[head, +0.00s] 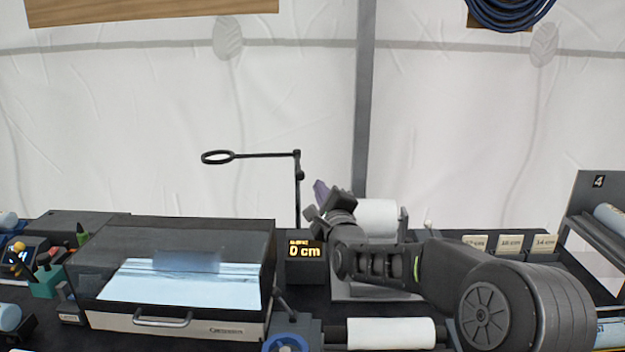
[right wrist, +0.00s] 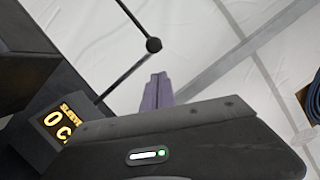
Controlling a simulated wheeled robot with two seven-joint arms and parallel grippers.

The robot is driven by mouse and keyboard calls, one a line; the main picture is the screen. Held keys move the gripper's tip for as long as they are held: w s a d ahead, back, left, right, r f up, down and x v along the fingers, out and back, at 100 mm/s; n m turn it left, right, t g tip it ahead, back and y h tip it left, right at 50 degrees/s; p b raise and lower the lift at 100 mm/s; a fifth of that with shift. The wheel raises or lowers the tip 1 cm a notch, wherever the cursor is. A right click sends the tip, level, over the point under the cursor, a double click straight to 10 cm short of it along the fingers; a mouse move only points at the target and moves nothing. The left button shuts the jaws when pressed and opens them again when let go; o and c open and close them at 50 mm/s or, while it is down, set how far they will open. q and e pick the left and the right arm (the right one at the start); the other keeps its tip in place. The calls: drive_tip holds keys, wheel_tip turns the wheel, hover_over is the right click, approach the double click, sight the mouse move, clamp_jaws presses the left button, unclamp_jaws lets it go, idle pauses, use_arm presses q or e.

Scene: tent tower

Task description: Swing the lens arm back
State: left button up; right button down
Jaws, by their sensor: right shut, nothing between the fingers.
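The lens arm (head: 262,155) is a thin black rod reaching left from the top of a black post (head: 298,195). A ring-shaped lens (head: 217,157) is at its left end, over the back of the grey box. My right gripper (head: 321,193) is just right of the post, apart from the lens arm as far as I can see. In the right wrist view its purple-grey fingers (right wrist: 157,92) are together with nothing between them. The rod and its round black joint (right wrist: 153,44) show to the left of the fingers. My left gripper is not in view.
A display (head: 304,250) reading 0 cm stands below the post. A grey box with a glassy front (head: 180,275) fills the left. White rolls (head: 390,333) lie near my right arm. Small labelled bins (head: 509,244) and a rack (head: 596,205) are at right.

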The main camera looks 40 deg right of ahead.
drive_tip(key=shift+w+a+r+p, duration=0.15)
drive_tip(key=shift+w+a+r, duration=0.15)
drive_tip(key=shift+a, duration=0.15)
drive_tip(key=shift+w+a+r+p, duration=0.15)
drive_tip(key=shift+a+r, duration=0.15)
drive_tip(key=shift+a, duration=0.15)
drive_tip(key=a+b, duration=0.1)
drive_tip(key=b, duration=0.1)
drive_tip(key=w+a+b, duration=0.1)
drive_tip(key=b, duration=0.1)
drive_tip(key=shift+a+b, duration=0.2)
drive_tip(key=shift+b, duration=0.2)
drive_tip(key=shift+w, duration=0.1)
